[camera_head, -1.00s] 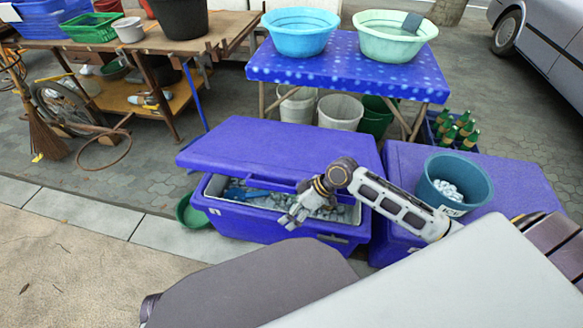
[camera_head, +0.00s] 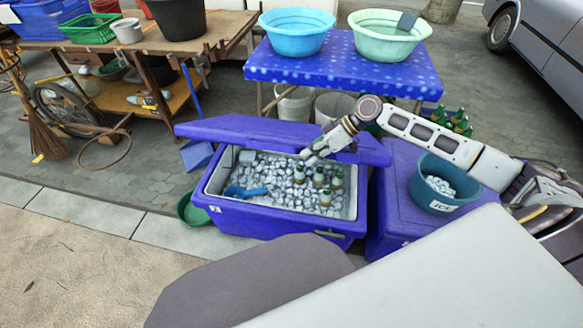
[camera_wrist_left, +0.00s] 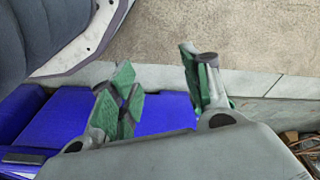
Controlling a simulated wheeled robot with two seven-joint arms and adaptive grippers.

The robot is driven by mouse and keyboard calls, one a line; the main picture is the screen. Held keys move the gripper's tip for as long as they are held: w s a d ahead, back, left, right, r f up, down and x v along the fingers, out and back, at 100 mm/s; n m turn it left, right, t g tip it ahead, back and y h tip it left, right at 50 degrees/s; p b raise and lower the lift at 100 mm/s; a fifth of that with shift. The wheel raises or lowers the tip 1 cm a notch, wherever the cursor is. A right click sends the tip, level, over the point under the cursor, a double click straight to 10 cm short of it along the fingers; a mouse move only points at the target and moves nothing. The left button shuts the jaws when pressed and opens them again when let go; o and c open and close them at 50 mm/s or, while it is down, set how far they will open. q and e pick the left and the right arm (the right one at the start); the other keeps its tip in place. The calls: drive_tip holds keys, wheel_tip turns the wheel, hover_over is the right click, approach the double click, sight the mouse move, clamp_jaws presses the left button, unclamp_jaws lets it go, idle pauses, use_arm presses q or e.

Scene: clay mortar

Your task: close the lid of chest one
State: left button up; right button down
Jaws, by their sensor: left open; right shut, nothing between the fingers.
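Chest one appears to be the blue chest (camera_head: 275,221) in the middle of the head view. Its blue lid (camera_head: 240,130) is raised, and ice, several bottles and a blue scoop (camera_head: 245,191) show inside. My right gripper (camera_head: 312,155) is shut and empty, at the lid's front edge over the back part of the opening. I cannot tell whether it touches the lid. My left gripper (camera_wrist_left: 158,82) is open and empty in the left wrist view, above a blue surface (camera_wrist_left: 65,120); it is not seen in the head view.
A second blue chest (camera_head: 395,215) stands close on the right with a teal ice bucket (camera_head: 440,200) on top. A table with a blue cloth (camera_head: 345,68) and two basins is behind. A green bowl (camera_head: 190,212) sits left of the chest. Paving at left front is clear.

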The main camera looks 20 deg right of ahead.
drive_tip(key=shift+t, duration=0.3)
drive_tip(key=w+d+r, duration=0.2)
drive_tip(key=r, duration=0.1)
drive_tip(key=shift+w+d, duration=0.2)
drive_tip(key=shift+d, duration=0.1)
use_arm(q)
drive_tip(key=shift+s+f, duration=0.15)
drive_tip(key=shift+f, duration=0.45)
use_arm(e)
drive_tip(key=shift+f, duration=0.15)
drive_tip(key=shift+w+a+f, duration=0.1)
drive_tip(key=shift+a+f, duration=0.35)
drive_tip(key=shift+a, duration=0.05)
use_arm(q)
wheel_tip(320, 180, up, 6)
drive_tip(key=d+b, duration=0.1)
drive_tip(key=b, duration=0.1)
drive_tip(key=shift+w+d+r, duration=0.2)
drive_tip(key=shift+w+r, duration=0.05)
use_arm(e)
drive_tip(key=a+f, duration=0.6)
drive_tip(key=f, duration=0.3)
drive_tip(key=shift+w+a+f, duration=0.3)
drive_tip(key=shift+a, duration=0.1)
use_arm(q)
drive_tip(key=shift+a+f, duration=0.1)
